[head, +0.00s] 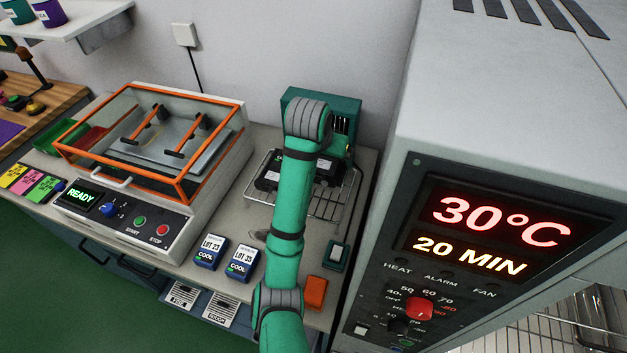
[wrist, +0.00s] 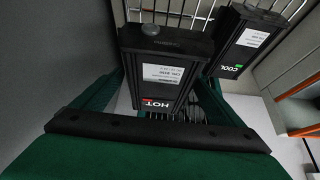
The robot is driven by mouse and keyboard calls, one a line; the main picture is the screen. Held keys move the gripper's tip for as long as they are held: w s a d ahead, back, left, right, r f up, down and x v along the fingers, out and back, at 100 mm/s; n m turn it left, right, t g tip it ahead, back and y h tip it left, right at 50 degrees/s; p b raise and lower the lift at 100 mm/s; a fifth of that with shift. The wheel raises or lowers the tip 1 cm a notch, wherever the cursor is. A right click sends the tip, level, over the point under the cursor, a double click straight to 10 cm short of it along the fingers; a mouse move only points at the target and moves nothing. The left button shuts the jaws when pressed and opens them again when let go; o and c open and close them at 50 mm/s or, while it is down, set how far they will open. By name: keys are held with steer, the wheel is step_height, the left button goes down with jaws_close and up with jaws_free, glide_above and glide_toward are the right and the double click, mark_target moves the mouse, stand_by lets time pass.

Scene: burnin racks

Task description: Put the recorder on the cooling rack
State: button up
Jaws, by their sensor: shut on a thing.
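In the wrist view a black box-shaped recorder (wrist: 155,82) with a white label and the word HOT is between the green fingers of my gripper (wrist: 158,100), which is shut on it. A second black recorder (wrist: 245,42) marked COOL sits on the wire rack to its right. In the head view the wire cooling rack (head: 326,206) lies on the bench, partly behind my green arm. Dark recorders show on it, left (head: 270,172) and right of the arm. My arm hides the gripper there. I cannot tell whether the held recorder touches the wires.
A chamber reading 30°C and 20 MIN (head: 480,235) stands close on the right. A tester with an orange-framed lid (head: 180,205) stands on the left, showing READY. Two blue COOL units (head: 243,262) and an orange block (head: 316,291) lie near the bench front. A green box (head: 342,106) stands behind the rack.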

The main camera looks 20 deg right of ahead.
mark_target(325, 188)
steer(key=shift+f, duration=4.9)
steer(key=shift+f, duration=0.1)
steer(key=o, duration=1.3)
steer(key=shift+c, duration=0.2)
